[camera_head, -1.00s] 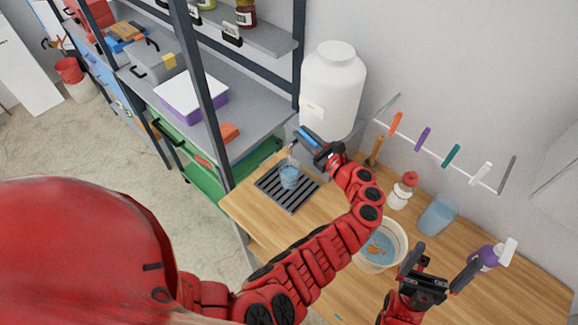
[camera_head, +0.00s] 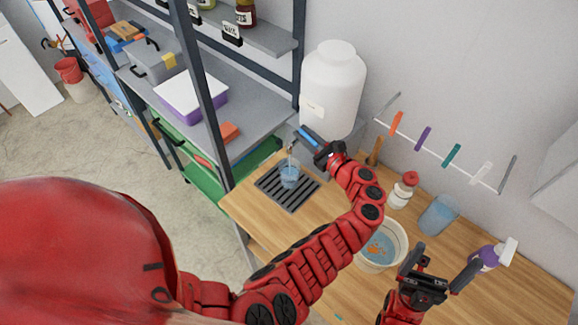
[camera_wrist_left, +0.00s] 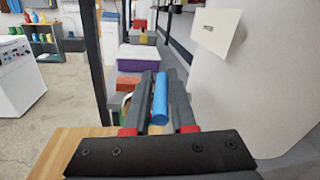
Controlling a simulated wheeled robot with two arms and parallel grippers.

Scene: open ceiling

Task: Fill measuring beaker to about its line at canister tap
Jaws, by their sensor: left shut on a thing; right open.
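The clear measuring beaker (camera_head: 289,177) stands on the dark drain grate (camera_head: 272,194), under the tap (camera_head: 291,149) of the white canister (camera_head: 332,88). It holds bluish water, and a thin stream seems to run into it from the tap. The beaker's line is too small to make out. My left gripper (camera_head: 314,140) is shut on the blue tap handle (camera_wrist_left: 160,98), which lies between its fingers in the wrist view. My right gripper (camera_head: 437,270) is open and empty over the counter's front right.
A white bowl (camera_head: 401,240) of water with orange bits stands between my arms. A red-capped bottle (camera_head: 402,191), a blue cup (camera_head: 438,214) and a purple spray bottle (camera_head: 488,257) stand along the counter's (camera_head: 507,291) right part. A rail with coloured clips is on the wall.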

